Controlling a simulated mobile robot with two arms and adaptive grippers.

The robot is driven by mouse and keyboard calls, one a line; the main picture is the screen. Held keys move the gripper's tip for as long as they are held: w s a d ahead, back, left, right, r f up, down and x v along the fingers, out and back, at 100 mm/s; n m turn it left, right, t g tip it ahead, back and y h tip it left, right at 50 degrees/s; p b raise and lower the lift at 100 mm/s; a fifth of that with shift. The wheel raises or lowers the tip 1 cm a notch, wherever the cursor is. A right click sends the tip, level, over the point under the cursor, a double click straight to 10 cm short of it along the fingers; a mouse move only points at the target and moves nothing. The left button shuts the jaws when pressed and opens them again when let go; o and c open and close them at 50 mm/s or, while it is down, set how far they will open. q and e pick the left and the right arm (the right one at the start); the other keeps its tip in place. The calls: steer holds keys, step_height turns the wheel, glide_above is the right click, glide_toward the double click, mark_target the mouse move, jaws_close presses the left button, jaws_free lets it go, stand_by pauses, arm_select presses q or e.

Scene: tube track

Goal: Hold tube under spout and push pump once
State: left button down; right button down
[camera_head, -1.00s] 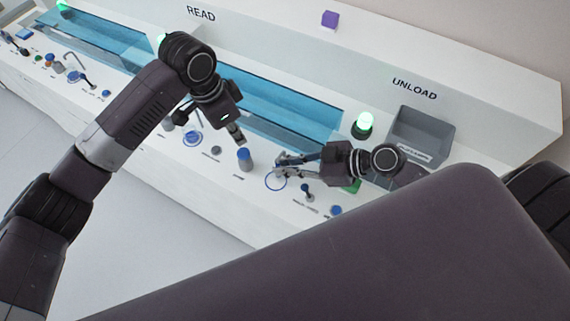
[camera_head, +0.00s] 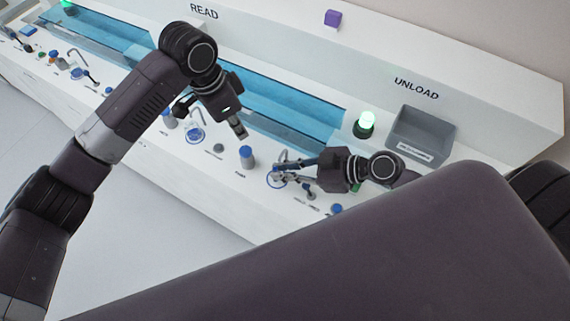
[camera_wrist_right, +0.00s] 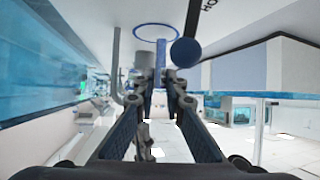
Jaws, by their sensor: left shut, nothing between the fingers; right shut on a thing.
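My right gripper (camera_head: 280,172) is over the blue ring (camera_head: 276,181) on the bench. In the right wrist view my right gripper (camera_wrist_right: 160,80) is shut on a slim, upright bluish thing, apparently the tube (camera_wrist_right: 160,55). Its far end overlaps the blue ring (camera_wrist_right: 157,32); I cannot tell whether they touch. A curved grey pipe (camera_wrist_right: 117,65), which looks like the spout, stands left of the fingers. My left gripper (camera_head: 240,132) is shut and empty, just above and apart from a grey cylinder with a blue top (camera_head: 247,157), which may be the pump.
A second hooked pipe and blue ring (camera_head: 195,135) stand left of the blue-topped cylinder. A dark-stemmed blue knob (camera_wrist_right: 185,52) is close to the right fingers. Behind are the blue trough (camera_head: 300,105), a green lamp (camera_head: 365,123) and a grey bin (camera_head: 423,133).

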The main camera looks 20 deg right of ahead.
steer(key=shift+s+a+r+p, duration=0.1)
steer(key=shift+s+a+p, duration=0.2)
steer(key=shift+s+a, duration=0.4)
steer(key=shift+s+a+p, duration=0.25)
steer(key=shift+s+a, duration=0.25)
steer(key=shift+a, duration=0.35)
steer(key=shift+r, duration=0.1)
steer(key=shift+s+a+r+p, duration=0.25)
steer(key=shift+r+p, duration=0.35)
steer(key=shift+p, duration=0.15)
steer(key=a+r+p, duration=0.1)
steer(key=s+r+p, duration=0.1)
steer(key=r+p, duration=0.1)
steer(key=s+a+r+p, duration=0.1)
steer(key=p, duration=0.1)
steer(key=shift+a+r, duration=0.3)
